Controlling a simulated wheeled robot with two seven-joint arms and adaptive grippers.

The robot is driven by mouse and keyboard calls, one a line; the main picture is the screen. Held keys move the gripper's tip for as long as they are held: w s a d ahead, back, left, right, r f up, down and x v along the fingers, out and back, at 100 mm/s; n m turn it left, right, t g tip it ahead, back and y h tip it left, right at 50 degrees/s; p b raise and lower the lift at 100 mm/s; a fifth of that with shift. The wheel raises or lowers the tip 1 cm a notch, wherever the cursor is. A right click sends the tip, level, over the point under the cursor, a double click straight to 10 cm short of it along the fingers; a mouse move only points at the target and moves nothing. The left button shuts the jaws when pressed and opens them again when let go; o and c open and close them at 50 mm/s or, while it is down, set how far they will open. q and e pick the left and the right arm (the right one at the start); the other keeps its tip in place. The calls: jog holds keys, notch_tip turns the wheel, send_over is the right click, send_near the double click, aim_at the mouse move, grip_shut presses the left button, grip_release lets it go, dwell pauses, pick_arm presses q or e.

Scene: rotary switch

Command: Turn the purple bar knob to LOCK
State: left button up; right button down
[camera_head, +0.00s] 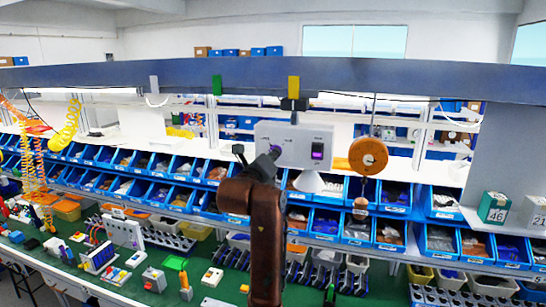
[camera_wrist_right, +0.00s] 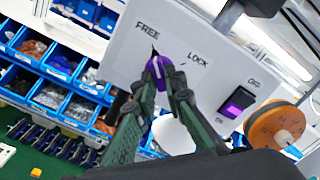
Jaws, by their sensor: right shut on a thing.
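The purple bar knob (camera_wrist_right: 156,70) sits on the face of a light grey panel (camera_wrist_right: 205,60), between the printed words FREE and LOCK. In the right wrist view its white pointer line shows near the knob's upper end, between the two words. My right gripper (camera_wrist_right: 165,85) has its fingers on either side of the knob and is shut on it. In the head view the panel (camera_head: 310,135) hangs below the beam, and my right gripper (camera_head: 262,160) reaches its left part, mostly covering the knob. My left gripper is not in view.
A purple rocker switch (camera_wrist_right: 237,101) marked OFF and ON is on the same panel, right of the knob. An orange disc (camera_head: 368,155) hangs just right of the panel. Blue bins (camera_head: 325,222) with parts stand below and behind.

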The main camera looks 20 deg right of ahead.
dwell(0.4)
jog(key=shift+a+m+b, duration=0.15)
jog(key=shift+m+b, duration=4.6)
jog(key=shift+m, duration=4.15)
jog(key=c, duration=2)
grip_release()
